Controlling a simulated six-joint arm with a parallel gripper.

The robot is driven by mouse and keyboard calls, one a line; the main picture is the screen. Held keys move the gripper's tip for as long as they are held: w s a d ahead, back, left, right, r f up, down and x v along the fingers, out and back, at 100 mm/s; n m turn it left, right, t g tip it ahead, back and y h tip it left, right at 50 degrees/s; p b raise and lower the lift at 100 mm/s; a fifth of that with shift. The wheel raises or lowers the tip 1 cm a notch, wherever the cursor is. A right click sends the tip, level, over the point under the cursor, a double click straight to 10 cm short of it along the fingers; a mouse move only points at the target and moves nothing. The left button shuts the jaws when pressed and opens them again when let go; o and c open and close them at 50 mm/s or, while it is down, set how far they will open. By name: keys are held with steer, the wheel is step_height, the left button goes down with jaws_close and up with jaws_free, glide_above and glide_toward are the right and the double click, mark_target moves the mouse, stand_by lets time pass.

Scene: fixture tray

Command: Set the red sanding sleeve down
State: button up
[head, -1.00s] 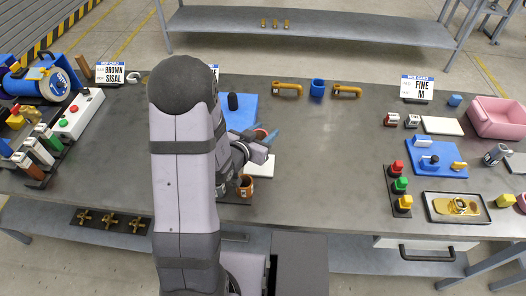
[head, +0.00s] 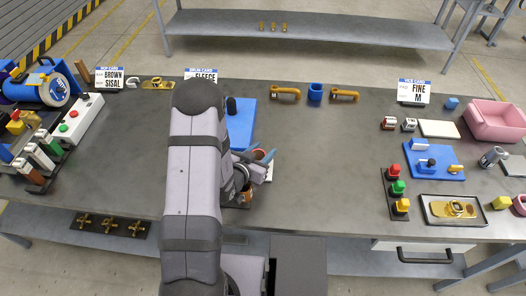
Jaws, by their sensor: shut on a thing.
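My gripper (head: 264,156) is just right of my arm, over the near middle of the bench. I cannot tell whether the sleeve touches anything below. A white pad (head: 269,171) shows partly under and right of the gripper. A brown cylinder (head: 246,194) stands just in front of my wrist, on a dark base.
A blue board (head: 242,123) with a dark peg lies behind the gripper, partly hidden by my arm. Orange pipe pieces (head: 286,93) and a blue cup (head: 315,91) stand at the back.

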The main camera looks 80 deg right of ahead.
steer(key=shift+f, duration=0.4)
steer(key=shift+f, duration=0.1)
steer(key=o, duration=1)
steer(key=shift+r, duration=0.2)
steer(key=shift+w+a, duration=0.2)
steer(key=shift+a, duration=0.15)
steer(key=v, duration=0.9)
steer(key=shift+d+r+p, duration=0.1)
steer(key=shift+r+p, duration=0.15)
steer(key=shift+p, duration=0.1)
steer(key=shift+f+p+v, duration=0.2)
steer(key=shift+p+v, duration=0.95)
steer(key=shift+p, duration=0.4)
